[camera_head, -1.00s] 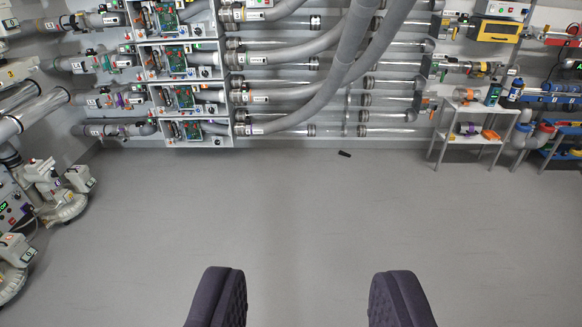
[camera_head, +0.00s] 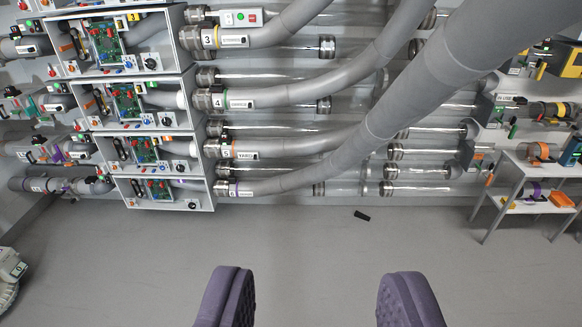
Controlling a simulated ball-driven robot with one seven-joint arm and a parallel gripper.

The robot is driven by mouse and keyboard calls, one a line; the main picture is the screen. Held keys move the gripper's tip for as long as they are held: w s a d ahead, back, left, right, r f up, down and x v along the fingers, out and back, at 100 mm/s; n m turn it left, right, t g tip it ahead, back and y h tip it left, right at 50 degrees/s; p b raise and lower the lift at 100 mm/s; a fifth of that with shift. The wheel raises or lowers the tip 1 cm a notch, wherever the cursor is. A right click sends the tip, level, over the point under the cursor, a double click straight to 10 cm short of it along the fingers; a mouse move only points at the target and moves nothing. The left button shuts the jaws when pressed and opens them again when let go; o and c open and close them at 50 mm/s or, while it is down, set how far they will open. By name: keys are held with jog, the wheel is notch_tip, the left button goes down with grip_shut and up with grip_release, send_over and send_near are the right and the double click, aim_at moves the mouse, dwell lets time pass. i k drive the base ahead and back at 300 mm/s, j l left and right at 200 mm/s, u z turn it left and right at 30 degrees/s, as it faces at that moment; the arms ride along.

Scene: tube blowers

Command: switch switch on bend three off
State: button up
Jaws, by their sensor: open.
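My gripper (camera_head: 317,285) shows as two purple padded fingers at the bottom of the view, wide apart, with only grey floor between them. It touches nothing. A pipe with a yellow band and the number 3 (camera_head: 207,40) leaves the upper middle of the wall units and curves up to the right. Several grey pipe bends with small switch boxes (camera_head: 70,150) are along the left wall. Their labels are too small to read, and I cannot tell which one is bend three or how its switch stands.
Open-fronted cabinets (camera_head: 168,190) with circuit boards and knobs are stacked left of the middle. Large grey hoses (camera_head: 400,105) cross the upper right. A white shelf table (camera_head: 525,212) stands at right. A small black object (camera_head: 362,215) lies on the floor.

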aim_at(228, 17)
jog(key=i+u, duration=0.2)
jog(key=i, duration=0.35)
jog(key=i+l+u, duration=0.15)
jog(key=i, duration=0.4)
jog(key=i+l+u, duration=0.2)
jog(key=i, duration=0.3)
jog(key=i+l+u, duration=0.1)
jog(key=i, duration=2.15)
jog(key=i+l, duration=0.3)
jog(key=i, duration=0.15)
